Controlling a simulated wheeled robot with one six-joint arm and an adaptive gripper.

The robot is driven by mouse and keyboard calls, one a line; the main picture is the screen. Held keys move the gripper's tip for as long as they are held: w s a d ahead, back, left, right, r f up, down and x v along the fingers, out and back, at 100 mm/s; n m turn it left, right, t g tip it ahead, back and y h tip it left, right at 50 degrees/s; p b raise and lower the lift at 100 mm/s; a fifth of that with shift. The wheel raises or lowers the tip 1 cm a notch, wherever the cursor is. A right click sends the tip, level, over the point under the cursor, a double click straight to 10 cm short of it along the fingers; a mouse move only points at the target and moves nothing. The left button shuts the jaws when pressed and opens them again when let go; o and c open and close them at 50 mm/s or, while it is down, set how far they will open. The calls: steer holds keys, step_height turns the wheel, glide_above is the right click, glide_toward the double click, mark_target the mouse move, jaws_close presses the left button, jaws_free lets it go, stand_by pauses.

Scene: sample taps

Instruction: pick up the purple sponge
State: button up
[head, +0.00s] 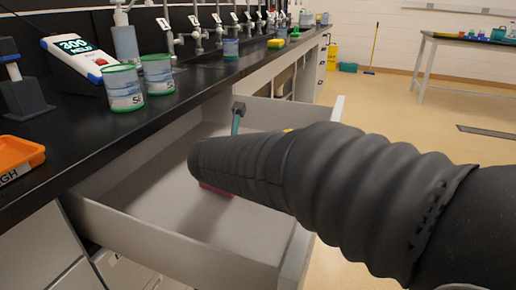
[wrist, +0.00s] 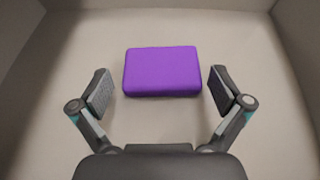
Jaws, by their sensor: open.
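The purple sponge (wrist: 162,70) lies flat on the pale floor of the open drawer (head: 180,232), seen whole in the wrist view. My gripper (wrist: 159,91) is open, with one finger to the left of the sponge and one to the right. Clear gaps show on both sides, and the fingers do not seem to touch it. Their height above the drawer floor is hard to tell. In the head view my dark sleeved arm reaches over the drawer and hides most of the gripper. A small pinkish-red edge shows beneath the arm there.
Drawer walls stand around the sponge, with bare floor between. The black counter (head: 60,150) above the drawer holds several labelled tins (head: 122,88), a reading device (head: 78,58), an orange tray (head: 18,156) and a row of taps. Open floor (head: 420,130) lies to the right.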

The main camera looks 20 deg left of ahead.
steer(key=x, duration=0.4)
steer(key=shift+w, duration=0.25)
steer(key=shift+d, duration=0.1)
steer(key=c, duration=0.5)
